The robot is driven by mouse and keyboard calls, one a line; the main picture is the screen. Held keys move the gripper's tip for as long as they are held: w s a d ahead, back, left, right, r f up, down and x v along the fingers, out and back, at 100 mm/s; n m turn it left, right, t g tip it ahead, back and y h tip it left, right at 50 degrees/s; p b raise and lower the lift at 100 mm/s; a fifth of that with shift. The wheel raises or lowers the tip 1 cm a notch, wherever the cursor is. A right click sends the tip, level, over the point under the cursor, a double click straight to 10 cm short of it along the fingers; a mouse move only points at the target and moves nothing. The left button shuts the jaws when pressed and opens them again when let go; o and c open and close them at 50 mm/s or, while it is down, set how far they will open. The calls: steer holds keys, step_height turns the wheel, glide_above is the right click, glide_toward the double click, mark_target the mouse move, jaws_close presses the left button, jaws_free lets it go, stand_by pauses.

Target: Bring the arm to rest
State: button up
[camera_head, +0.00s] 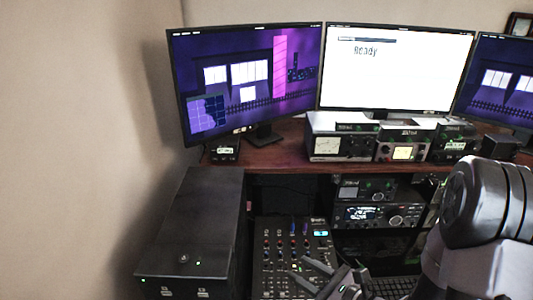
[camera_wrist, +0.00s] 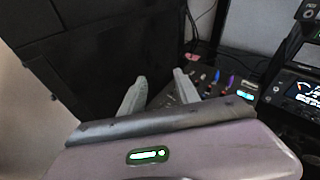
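My gripper (camera_head: 312,274) is in front of the mixer panel (camera_head: 283,238) in the head view, at the lower middle. In the wrist view its two grey fingers (camera_wrist: 160,78) stand apart with nothing between them, so it is open and empty. The mixer's knobs show beyond the right finger in the wrist view. My arm comes in from the lower right of the head view and hides part of the desk there. I cannot tell whether the fingertips touch the panel.
A black computer case (camera_head: 190,232) stands left of the mixer. A radio (camera_head: 378,214) sits right of it, under a wooden shelf (camera_head: 275,158) with meter boxes (camera_head: 340,146) on it. A keyboard (camera_head: 395,285) lies near my arm. The middle monitor (camera_head: 395,75) reads "Ready".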

steer(key=s+a+r+n+g, duration=0.4)
steer(key=s+a+r+n, duration=0.1)
steer(key=s+n, duration=0.2)
steer(key=s+a+r+n+g, duration=0.4)
steer(key=s+n+g, duration=0.1)
steer(key=s+n, duration=0.2)
steer(key=s+d+r+n+t+h, duration=0.3)
steer(key=d+r+n+h, duration=0.3)
steer(key=d, duration=0.4)
steer(key=shift+s+n+t+h+b, duration=0.4)
steer(key=shift+s+n+h, duration=0.3)
steer(key=shift+s+h, duration=0.25)
steer(key=shift+f, duration=0.1)
